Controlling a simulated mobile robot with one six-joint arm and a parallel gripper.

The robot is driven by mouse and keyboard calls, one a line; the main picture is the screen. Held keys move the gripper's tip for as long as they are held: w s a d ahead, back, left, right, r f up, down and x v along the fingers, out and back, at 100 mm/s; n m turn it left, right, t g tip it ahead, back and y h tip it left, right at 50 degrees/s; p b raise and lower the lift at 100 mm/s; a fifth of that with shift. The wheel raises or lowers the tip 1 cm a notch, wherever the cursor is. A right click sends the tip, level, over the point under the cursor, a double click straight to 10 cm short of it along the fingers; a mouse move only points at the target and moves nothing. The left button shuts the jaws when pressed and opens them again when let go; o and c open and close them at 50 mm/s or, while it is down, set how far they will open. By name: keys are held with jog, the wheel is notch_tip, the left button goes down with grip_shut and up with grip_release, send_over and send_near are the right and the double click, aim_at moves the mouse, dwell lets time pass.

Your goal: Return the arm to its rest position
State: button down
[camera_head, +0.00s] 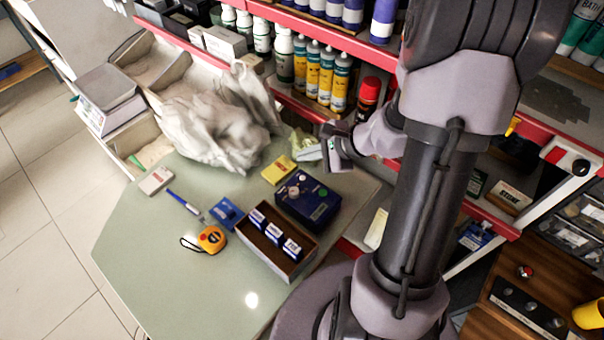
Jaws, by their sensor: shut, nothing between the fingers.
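My arm rises from the lower right of the head view and bends at the top. Its wrist reaches back down to the left, in front of the shelves. My gripper (336,150) is at the end of the wrist, above the far right part of the green counter (150,260). It looks shut and holds nothing that I can see. The fingertips are small and partly hard to make out against the things behind them. A dark blue box (308,199) is below the gripper, apart from it in the picture.
A brown tray (262,252) with small blue-and-white boxes, an orange tape measure (211,239), and a yellow pad (278,170) lie on the counter. A crumpled pale bag (215,125) stands at its back. Red-edged shelves (330,30) with bottles are behind my arm. The counter's front left is clear.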

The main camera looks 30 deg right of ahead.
jog(key=s+a+r+n+g, duration=0.2)
jog(key=s+a+r+n, duration=0.25)
jog(key=a+r, duration=0.3)
jog(key=s+a+r+n+g, duration=0.1)
jog(key=s+a+r+n, duration=0.2)
jog(key=a+r+n, duration=0.45)
jog(key=s+a+r+n+t+h, duration=0.1)
jog(key=s+r+n+h, duration=0.1)
jog(key=s, duration=0.7)
jog(key=shift+a+r+n+h, duration=0.4)
jog(key=shift+r+n, duration=0.35)
jog(key=shift+n, duration=0.45)
